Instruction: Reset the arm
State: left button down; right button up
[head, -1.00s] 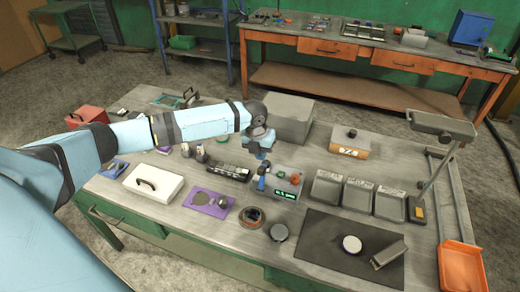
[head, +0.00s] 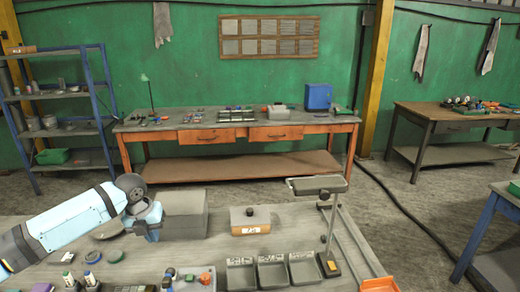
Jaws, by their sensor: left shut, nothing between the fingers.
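My left arm comes in from the left in the head view, over the near workbench (head: 225,255). Its left gripper (head: 153,236) hangs above the bench's left part, in front of a grey box (head: 184,213). The fingers are shut with nothing held, and small in the picture. A stand with a flat grey head (head: 317,185) on a thin column rises at the bench's right side, apart from my gripper. My right gripper is out of view.
An orange-fronted box (head: 250,222), grey bins (head: 272,271), a small control box (head: 190,280) and an orange tray (head: 380,284) are on the near bench. A far bench (head: 240,128) and blue shelves (head: 60,110) stand behind. The air right of my gripper is clear.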

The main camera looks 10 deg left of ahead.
pick_arm(q)
jog(key=s+d+f+n+t+h, duration=0.1)
jog(key=s+d+f+n, duration=0.3)
jog(key=d+f, duration=0.2)
jog(key=s+d+f+n+t+h, duration=0.1)
jog(key=s+d+f+n+t, duration=0.1)
jog(key=s+d+f+n, duration=0.2)
jog(key=s+d+f+n+t+h, duration=0.1)
jog(key=s+d+f+n, duration=0.3)
jog(key=d+f, duration=0.4)
jog(key=shift+d+f+n+h, duration=0.25)
jog(key=shift+n+h, duration=0.15)
jog(key=shift+h, duration=0.2)
jog(key=s+f+n+t, duration=0.1)
jog(key=s+n, duration=0.1)
jog(key=s+d+f+n+t, duration=0.1)
jog(key=s+n, duration=0.2)
jog(key=s+f+n+t, duration=0.1)
jog(key=s+n, duration=0.1)
jog(key=shift+s+d+f+n, duration=0.2)
jog(key=shift+s+d+n, duration=0.1)
jog(key=shift+d, duration=0.1)
jog(key=s+a+f+n+t+y, duration=0.1)
jog(key=s+a+n+t+y, duration=0.1)
jog(key=s+n, duration=0.7)
jog(key=shift+s+a+f+t, duration=0.35)
jog(key=shift+s+a, duration=0.4)
jog(key=shift+s, duration=0.5)
